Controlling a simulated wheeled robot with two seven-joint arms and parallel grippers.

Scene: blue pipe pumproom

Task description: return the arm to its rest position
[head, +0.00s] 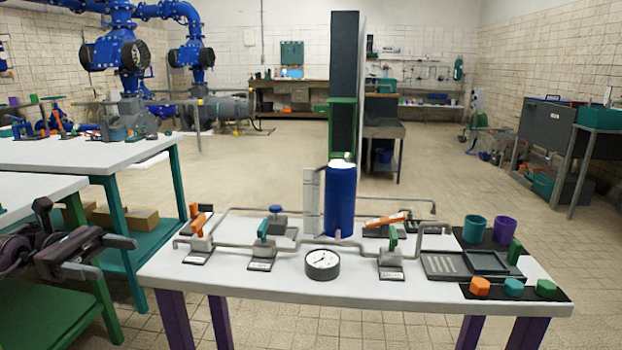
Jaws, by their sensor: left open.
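My left gripper (92,240) is at the left edge of the head view, dark grey, with its fingers apart and nothing visible between them. It is left of the near white table (300,285) and apart from the things on it. My right gripper is not in view.
The near table carries grey pipework with an orange-handled valve (199,222), green-handled valves, a blue cylinder (340,203), a round gauge (322,264) and a grey tray (455,265). Teal (474,229) and purple (504,231) cups stand at right. Another white table (75,153) stands behind left.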

